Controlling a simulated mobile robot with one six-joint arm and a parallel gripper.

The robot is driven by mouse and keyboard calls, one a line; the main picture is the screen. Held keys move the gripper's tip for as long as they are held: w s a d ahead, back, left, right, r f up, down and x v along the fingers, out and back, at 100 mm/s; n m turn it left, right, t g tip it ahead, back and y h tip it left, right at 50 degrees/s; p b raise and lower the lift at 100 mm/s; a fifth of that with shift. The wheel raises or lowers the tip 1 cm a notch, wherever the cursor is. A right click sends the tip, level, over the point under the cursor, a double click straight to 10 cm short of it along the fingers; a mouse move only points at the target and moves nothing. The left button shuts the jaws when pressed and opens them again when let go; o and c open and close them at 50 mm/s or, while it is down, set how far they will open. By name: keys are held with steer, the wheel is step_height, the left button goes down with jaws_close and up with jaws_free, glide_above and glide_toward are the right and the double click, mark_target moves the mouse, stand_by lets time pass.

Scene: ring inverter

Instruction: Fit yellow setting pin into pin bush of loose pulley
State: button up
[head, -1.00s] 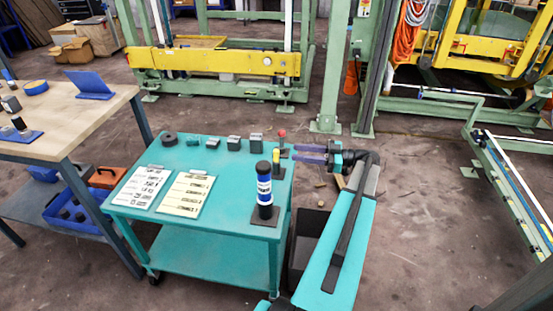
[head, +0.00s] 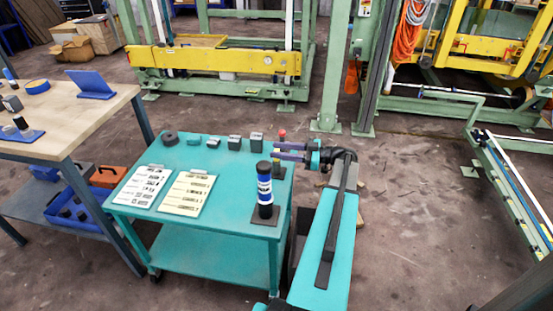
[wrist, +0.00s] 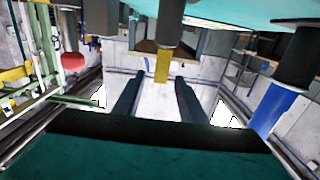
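The yellow setting pin (wrist: 162,66) shows in the wrist view, standing from a dark grey base or holder, in line with the gap between my fingertips. In the head view my fingers mostly hide it at the right edge of the teal cart (head: 225,154). My gripper (head: 276,152) reaches in from the right over that edge. In the wrist view my gripper (wrist: 158,77) is open, with two dark fingers apart. I cannot tell whether the pin is between the tips or just beyond them. I cannot pick out the loose pulley or its pin bush.
A red-topped item (head: 282,134) stands just behind my fingers. Several grey blocks line the cart's back, and two sheets (head: 186,193) lie at left. A wooden bench (head: 62,110) is further left.

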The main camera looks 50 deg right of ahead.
steer(key=p+x, duration=0.1)
steer(key=x, duration=0.4)
steer(key=shift+w+a+f, duration=0.1)
steer(key=shift+f, duration=0.1)
steer(key=shift+c, duration=0.5)
jaws_close()
